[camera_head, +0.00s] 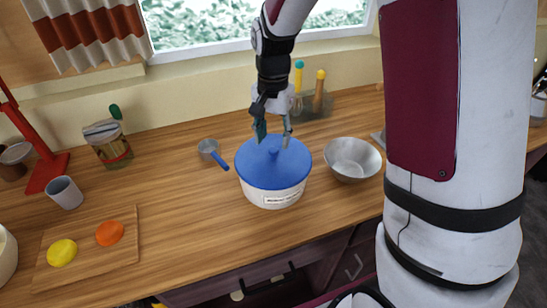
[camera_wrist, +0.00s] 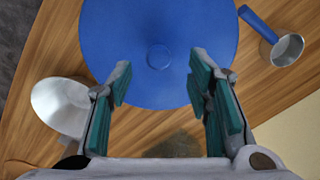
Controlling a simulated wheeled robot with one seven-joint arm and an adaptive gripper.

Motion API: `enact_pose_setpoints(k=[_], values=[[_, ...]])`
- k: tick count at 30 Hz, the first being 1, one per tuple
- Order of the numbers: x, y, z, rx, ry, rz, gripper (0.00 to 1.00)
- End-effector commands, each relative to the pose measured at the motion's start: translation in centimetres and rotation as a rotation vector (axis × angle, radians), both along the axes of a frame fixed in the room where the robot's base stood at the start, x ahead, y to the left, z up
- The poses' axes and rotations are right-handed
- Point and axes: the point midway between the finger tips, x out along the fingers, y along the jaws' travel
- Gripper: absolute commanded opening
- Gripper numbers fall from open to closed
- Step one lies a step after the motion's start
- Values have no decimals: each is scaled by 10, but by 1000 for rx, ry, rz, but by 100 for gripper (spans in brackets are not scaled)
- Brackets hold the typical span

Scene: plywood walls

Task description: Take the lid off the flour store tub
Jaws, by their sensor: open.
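The flour store tub (camera_head: 273,196) is white with a label on its front and stands on the wooden counter. Its blue lid (camera_head: 258,172) is on top, with a small round knob (camera_head: 274,153) at the centre. The lid (camera_wrist: 200,30) and the knob (camera_wrist: 158,56) also show in the wrist view. My gripper (camera_head: 273,138) is above the lid, pointing down. Its two fingers (camera_wrist: 160,75) are open and apart, with nothing between them. In the wrist view the knob lies just beyond the fingertips, roughly centred between them.
A metal bowl (camera_head: 354,160) stands close to the tub's right. A small blue-handled pan (camera_head: 209,150) lies to its left. A utensil holder (camera_head: 313,104) is behind. A cutting board (camera_head: 90,262) with fruit, a grey cup (camera_head: 65,193) and a jar (camera_head: 108,146) are further left.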

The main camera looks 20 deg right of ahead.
Motion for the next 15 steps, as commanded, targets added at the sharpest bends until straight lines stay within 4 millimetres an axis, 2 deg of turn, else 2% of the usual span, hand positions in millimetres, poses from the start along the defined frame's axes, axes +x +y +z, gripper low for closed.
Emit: enact_pose_setpoints(k=[9,15], values=[[-3,0,-41,0,4,0,46],[-2,0,-49,0,1,0,46]])
